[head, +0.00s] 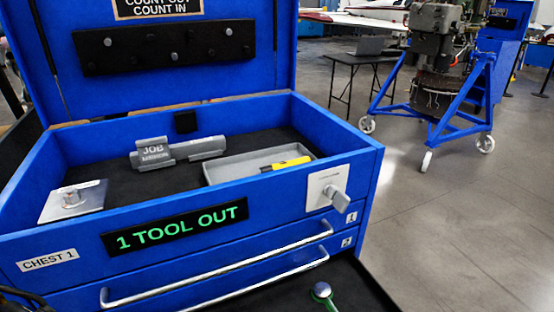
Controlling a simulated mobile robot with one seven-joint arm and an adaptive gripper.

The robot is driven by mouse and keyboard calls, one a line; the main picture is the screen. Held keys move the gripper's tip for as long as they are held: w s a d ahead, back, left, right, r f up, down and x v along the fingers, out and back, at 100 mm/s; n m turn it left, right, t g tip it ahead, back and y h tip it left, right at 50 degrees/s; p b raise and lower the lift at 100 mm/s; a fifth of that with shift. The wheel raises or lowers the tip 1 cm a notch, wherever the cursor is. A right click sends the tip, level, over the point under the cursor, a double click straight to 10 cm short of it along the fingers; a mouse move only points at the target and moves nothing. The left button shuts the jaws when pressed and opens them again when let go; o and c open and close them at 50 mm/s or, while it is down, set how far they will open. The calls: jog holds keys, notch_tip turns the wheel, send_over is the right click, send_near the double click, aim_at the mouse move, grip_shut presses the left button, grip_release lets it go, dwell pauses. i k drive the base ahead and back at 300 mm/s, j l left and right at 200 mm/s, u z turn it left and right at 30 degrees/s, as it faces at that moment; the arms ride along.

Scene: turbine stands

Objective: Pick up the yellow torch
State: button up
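The yellow torch (291,163) lies in a shallow grey tray (225,170) inside the open top of the blue tool chest (70,240). Its dark end points left, and its yellow body slants up to the right. The chest's front wall hides the near side of the tray. No gripper fingers can be made out in the head view. A dark, cable-like shape shows at the bottom left corner, too cropped to identify.
A grey "JOB" holder (180,152) and a metal plate with a knob (74,200) sit in the chest. The lid (180,85) stands open behind. A green-handled tool (323,292) lies on a black surface in front. A blue engine stand (440,125) and open floor are right.

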aim_at(283, 164)
jog(key=i+l+u, duration=0.4)
jog(key=l, duration=0.35)
jog(key=i+l+u, duration=0.1)
jog(key=l+u, duration=0.3)
jog(key=l, duration=0.4)
jog(key=i+l+u, duration=0.1)
jog(key=l+u, duration=0.25)
jog(key=l, duration=0.5)
jog(key=l+u, duration=0.4)
jog(key=l, duration=0.45)
jog(key=i+l+u, duration=0.15)
jog(key=l, duration=0.3)
jog(key=l+u, duration=0.15)
jog(key=l, duration=0.3)
jog(key=i+l, duration=0.15)
